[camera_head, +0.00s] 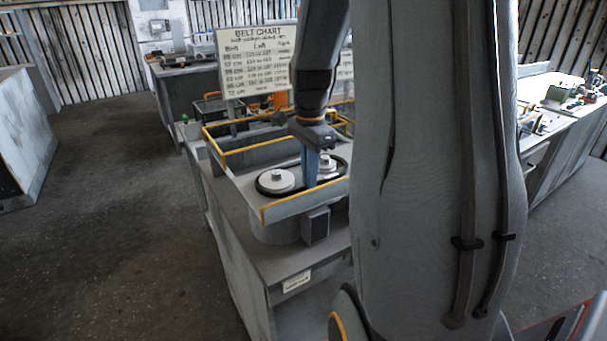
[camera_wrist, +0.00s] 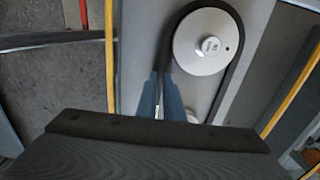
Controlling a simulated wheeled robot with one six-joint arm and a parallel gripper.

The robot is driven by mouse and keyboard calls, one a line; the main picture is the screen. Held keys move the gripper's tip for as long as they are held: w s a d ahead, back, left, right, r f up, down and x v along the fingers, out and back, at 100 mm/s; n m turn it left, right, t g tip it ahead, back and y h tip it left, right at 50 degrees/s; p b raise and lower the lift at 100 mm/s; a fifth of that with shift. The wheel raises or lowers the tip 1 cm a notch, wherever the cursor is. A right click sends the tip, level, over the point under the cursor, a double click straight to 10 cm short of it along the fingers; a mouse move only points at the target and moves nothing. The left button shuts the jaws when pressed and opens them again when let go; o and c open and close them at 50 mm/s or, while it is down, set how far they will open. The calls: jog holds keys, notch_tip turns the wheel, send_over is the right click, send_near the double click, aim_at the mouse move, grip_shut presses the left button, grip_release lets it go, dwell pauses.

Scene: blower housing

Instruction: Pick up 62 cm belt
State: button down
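A black belt (camera_wrist: 234,68) loops around two pale round pulleys on the grey blower housing (camera_head: 290,207); it also shows in the head view (camera_head: 262,192). I cannot read a length on it. One pulley (camera_wrist: 203,42) fills the upper middle of the wrist view; the other is mostly hidden behind my wrist. My gripper (camera_wrist: 161,80) points down between the pulleys, its blue fingers nearly together. The belt's left strand runs in between the fingertips, and they look closed on it. The belt still lies around the pulleys. In the head view my gripper (camera_head: 311,178) reaches into the housing.
My arm hides the bench's right side. Open floor (camera_head: 120,210) lies to the left.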

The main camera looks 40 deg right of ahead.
notch_tip(320, 180, up, 15)
jog(key=p, duration=0.2)
dwell(1.0)
